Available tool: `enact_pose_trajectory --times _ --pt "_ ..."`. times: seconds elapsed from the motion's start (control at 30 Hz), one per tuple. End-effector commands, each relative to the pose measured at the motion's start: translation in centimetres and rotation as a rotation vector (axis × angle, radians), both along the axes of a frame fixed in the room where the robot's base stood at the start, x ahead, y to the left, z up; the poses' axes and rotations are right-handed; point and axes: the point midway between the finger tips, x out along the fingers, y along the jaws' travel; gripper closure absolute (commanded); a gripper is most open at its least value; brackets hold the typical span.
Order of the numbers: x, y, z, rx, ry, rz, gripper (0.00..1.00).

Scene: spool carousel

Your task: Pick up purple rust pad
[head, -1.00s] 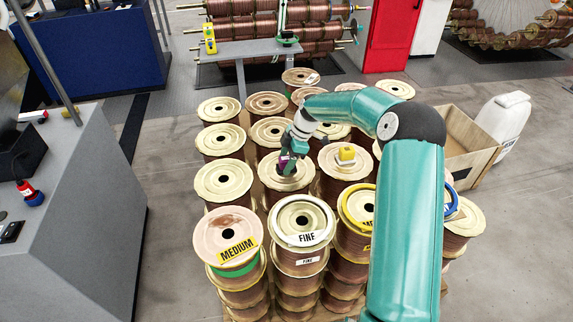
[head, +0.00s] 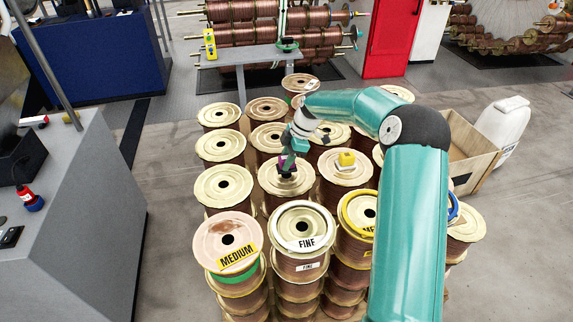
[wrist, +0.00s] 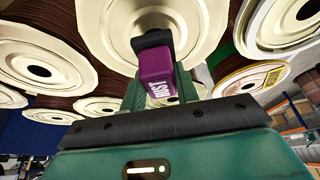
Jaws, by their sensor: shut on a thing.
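The purple rust pad (wrist: 156,68) is a small purple block with white lettering and a dark end. My gripper (wrist: 160,85) is shut on it in the wrist view, with a finger on each side. In the head view, a little purple of the pad (head: 282,161) shows at my gripper (head: 287,166), over the top of a copper spool (head: 300,185) in the middle of the group. My fingers hide most of the pad there, and I cannot tell how large the gap to the spool is.
Many cream-topped copper spools stand close together around my gripper. A yellow block (head: 347,158) sits on a spool to the right. Spools labelled MEDIUM (head: 228,240) and FINE (head: 302,222) stand in front. A grey console (head: 95,225) is at left, a wooden crate (head: 474,158) at right.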

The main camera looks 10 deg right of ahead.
Motion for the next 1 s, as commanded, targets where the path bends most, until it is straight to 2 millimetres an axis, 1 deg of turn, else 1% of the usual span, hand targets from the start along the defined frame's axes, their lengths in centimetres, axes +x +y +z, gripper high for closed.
enact_pose_trajectory --times 0.03,0.17,0.37,0.4,0.6,0.7,0.83,1.0 --pt "-0.2 0.0 0.9 -0.001 -0.004 -0.001 0.93" --pt "-2.0 0.0 2.9 -0.004 -0.003 0.0 0.93" --pt "-4.9 0.1 6.4 -0.003 -0.003 -0.001 0.93" --pt "-5.7 0.2 6.9 -0.003 -0.002 -0.001 0.93" --pt "-9.5 0.4 8.4 -0.004 -0.001 -0.001 0.93" --pt "-11.1 0.5 9.1 -0.003 -0.001 0.0 0.93" --pt "-12.6 0.6 9.7 -0.003 -0.001 0.0 0.93" --pt "-13.7 0.7 10.2 -0.001 -0.001 0.0 0.93"
